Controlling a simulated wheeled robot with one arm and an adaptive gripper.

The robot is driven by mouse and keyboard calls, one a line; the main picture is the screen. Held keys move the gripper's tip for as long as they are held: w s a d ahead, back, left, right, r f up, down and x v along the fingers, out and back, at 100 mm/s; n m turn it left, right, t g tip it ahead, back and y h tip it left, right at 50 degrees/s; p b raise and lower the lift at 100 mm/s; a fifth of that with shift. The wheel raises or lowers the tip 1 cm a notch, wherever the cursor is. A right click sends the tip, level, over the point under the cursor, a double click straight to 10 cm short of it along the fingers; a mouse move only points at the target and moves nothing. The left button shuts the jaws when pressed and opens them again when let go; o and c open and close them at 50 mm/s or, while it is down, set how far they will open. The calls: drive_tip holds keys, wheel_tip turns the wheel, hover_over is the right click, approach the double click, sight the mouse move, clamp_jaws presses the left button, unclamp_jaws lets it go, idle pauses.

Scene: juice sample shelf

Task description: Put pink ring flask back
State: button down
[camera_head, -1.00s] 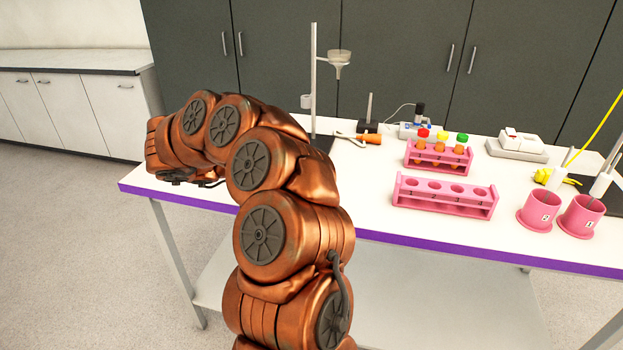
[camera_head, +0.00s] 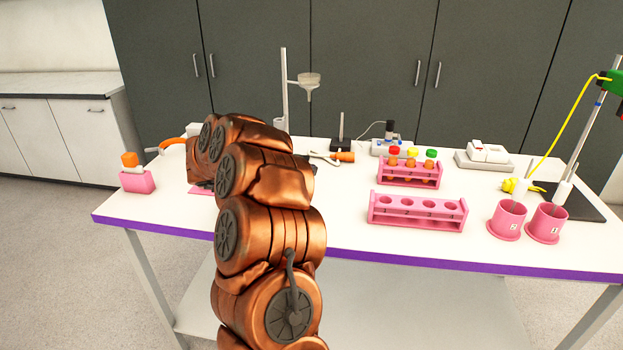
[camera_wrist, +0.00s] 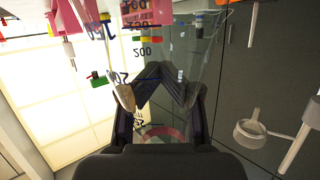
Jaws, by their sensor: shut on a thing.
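The flask (camera_wrist: 178,48) is clear glass with blue volume marks, seen close up in the wrist view. A pink ring (camera_wrist: 165,132) shows through the glass near the bottom of that picture. My gripper (camera_wrist: 160,82) is shut on the flask, its dark fingers around the glass. In the head view my copper arm hides both the gripper and the flask. A flat pink patch (camera_head: 201,191) shows on the table beside the arm, partly covered by it. I cannot tell whether the flask touches anything.
On the white table (camera_head: 300,232) stand a pink empty rack (camera_head: 416,219), a pink rack of capped tubes (camera_head: 409,178), two pink cups (camera_head: 508,220), and a pink holder with an orange cap (camera_head: 137,180). A funnel stand (camera_head: 284,90) rises behind my arm.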

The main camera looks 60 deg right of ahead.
drive_tip(key=shift+s+d+f+p, duration=0.1)
drive_tip(key=shift+d+f+p, duration=0.15)
drive_tip(key=shift+f, duration=0.65)
drive_tip(key=shift+d+f+p, duration=0.2)
drive_tip(key=shift+d+f, duration=0.05)
drive_tip(key=shift+f, duration=0.65)
drive_tip(key=c, duration=0.8)
unclamp_jaws()
drive_tip(key=shift+f, duration=0.1)
drive_tip(key=b+v, duration=0.1)
drive_tip(key=v, duration=1.1)
drive_tip(key=shift+b, duration=0.35)
